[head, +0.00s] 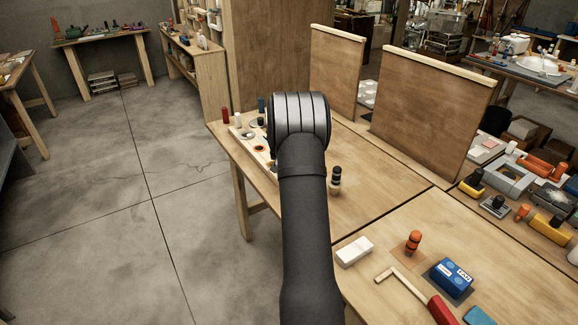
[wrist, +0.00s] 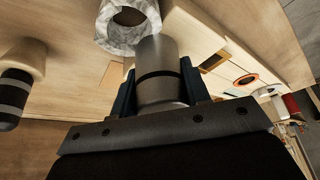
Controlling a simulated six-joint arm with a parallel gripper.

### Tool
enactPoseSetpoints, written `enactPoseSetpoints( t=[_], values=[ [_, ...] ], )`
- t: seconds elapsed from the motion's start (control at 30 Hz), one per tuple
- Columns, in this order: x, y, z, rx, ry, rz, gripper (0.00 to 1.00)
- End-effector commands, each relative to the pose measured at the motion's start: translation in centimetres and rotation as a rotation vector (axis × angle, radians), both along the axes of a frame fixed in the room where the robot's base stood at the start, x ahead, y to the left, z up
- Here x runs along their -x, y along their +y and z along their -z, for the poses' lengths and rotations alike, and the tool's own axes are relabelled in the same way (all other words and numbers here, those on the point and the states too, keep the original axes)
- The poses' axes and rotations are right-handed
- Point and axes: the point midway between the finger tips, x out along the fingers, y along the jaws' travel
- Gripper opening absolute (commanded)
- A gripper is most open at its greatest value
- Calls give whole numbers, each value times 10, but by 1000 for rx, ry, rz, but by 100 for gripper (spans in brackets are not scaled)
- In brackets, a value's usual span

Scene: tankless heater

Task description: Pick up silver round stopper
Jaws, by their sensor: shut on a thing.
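The silver round stopper (wrist: 157,60) is a smooth metal cylinder with a dark band around it, seen in the wrist view. My gripper (wrist: 160,88) is shut on it, with one dark finger on each side. The stopper overlaps the lower right rim of a grey-white marbled ring (wrist: 110,35) with a dark round hole. I cannot tell whether they touch. In the head view, my own arm hides the gripper and stopper.
A black-and-grey striped peg (wrist: 14,98) in a pale holder is at the left of the wrist view. A pale board with an orange-rimmed hole (wrist: 246,80) lies at right. Wooden upright panels (head: 430,110) stand behind the bench (head: 385,190).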

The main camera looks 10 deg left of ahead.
Motion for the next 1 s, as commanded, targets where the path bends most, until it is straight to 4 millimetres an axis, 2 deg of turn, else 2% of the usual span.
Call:
enactPoseSetpoints(
  t=[0.17, 0.37, 0.7, 0.83, 1.0],
  values=[
    [-1, 0, -12, -1, -2, 1, 11],
    [-1, 0, -45, -2, -5, 0, 11],
    [20, -78, -89, 0, -3, 3, 11],
    [26, -97, -100, -1, -2, 2, 11],
    [29, -110, -109, 0, -2, 1, 11]
  ],
)
